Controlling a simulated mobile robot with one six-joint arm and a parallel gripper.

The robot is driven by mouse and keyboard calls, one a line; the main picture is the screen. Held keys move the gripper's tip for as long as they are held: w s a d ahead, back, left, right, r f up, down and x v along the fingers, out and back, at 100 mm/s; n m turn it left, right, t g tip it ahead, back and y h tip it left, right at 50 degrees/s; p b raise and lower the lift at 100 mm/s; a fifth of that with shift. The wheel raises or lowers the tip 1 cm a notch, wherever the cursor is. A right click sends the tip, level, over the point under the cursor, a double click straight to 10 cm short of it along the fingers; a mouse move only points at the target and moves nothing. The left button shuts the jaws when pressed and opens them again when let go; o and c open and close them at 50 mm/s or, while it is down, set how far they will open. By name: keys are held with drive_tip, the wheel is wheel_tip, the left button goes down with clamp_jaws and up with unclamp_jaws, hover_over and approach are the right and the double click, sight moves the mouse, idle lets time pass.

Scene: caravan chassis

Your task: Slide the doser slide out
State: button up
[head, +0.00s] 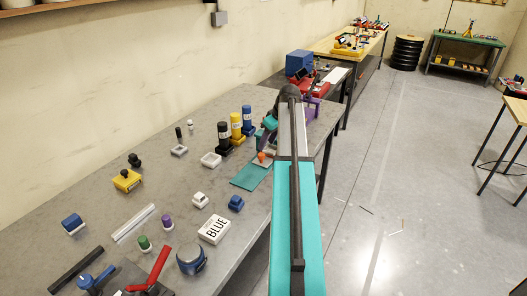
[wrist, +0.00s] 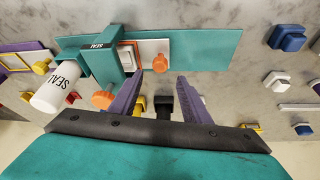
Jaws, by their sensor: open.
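In the wrist view, a teal doser frame marked SEAL (wrist: 97,47) stands over a long teal base plate (wrist: 205,50). A pale slide (wrist: 149,50) lies on the plate beside the frame, with a small orange knob (wrist: 160,63) on it. My gripper (wrist: 160,80) is open, with purple fingers pointing toward the slide. The small knob lies just beyond the gap between the fingertips, and contact cannot be seen. A larger orange knob (wrist: 103,99) is left of the left finger. In the head view, the base plate (head: 248,178) and an orange knob (head: 262,155) show by my arm.
A white SEAL bottle (wrist: 57,87) is left of the frame. The floor at right is mostly clear.

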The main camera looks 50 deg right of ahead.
sight(262, 154)
drive_tip(key=shift+p+x, duration=0.95)
drive_tip(key=shift+x, duration=2.8)
clamp_jaws()
